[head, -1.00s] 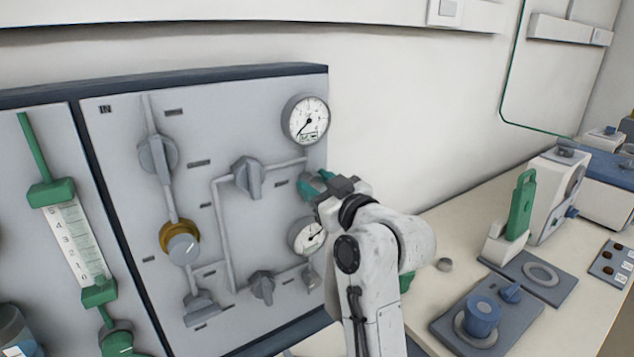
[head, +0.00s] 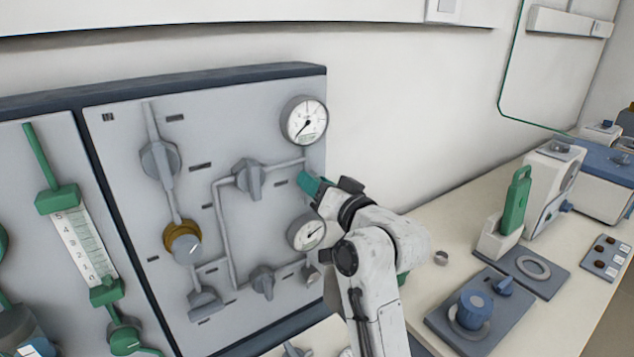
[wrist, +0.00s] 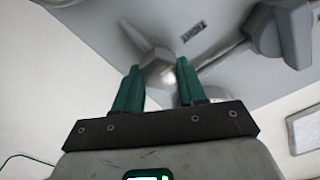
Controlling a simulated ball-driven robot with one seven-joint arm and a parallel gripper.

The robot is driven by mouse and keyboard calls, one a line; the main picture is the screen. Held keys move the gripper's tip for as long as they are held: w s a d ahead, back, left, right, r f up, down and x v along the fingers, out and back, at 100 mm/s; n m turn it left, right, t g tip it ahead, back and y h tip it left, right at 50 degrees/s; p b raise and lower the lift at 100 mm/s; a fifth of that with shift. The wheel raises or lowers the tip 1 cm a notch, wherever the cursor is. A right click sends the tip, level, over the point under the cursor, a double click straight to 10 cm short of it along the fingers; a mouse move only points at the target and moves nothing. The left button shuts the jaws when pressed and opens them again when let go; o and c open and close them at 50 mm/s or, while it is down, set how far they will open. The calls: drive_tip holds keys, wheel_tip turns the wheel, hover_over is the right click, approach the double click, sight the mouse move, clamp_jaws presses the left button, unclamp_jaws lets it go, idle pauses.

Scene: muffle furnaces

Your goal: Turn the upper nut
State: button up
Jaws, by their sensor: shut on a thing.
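The upper nut (wrist: 158,70) is a small grey piece between the two green fingertips in the wrist view, with a grey pipe or stem running up from it. My gripper (wrist: 160,72) is shut on this nut, one finger on each side. In the head view my gripper (head: 309,184) is at the right edge of the grey panel (head: 225,130), between two round gauges, and hides the nut. A printed "TIGHT" label (wrist: 194,32) is beside the nut.
The upper gauge (head: 304,121) is above my gripper and the lower gauge (head: 306,232) is just below it. A grey valve handle (head: 248,179) is to the left. A bench with blue and green devices (head: 474,308) stands to the right.

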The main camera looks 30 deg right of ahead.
idle(0.4)
drive_tip(key=o, duration=1.1)
drive_tip(key=shift+c, duration=0.2)
drive_tip(key=s+b, duration=0.1)
drive_tip(key=s, duration=0.9)
drive_tip(key=shift+s+b, duration=0.4)
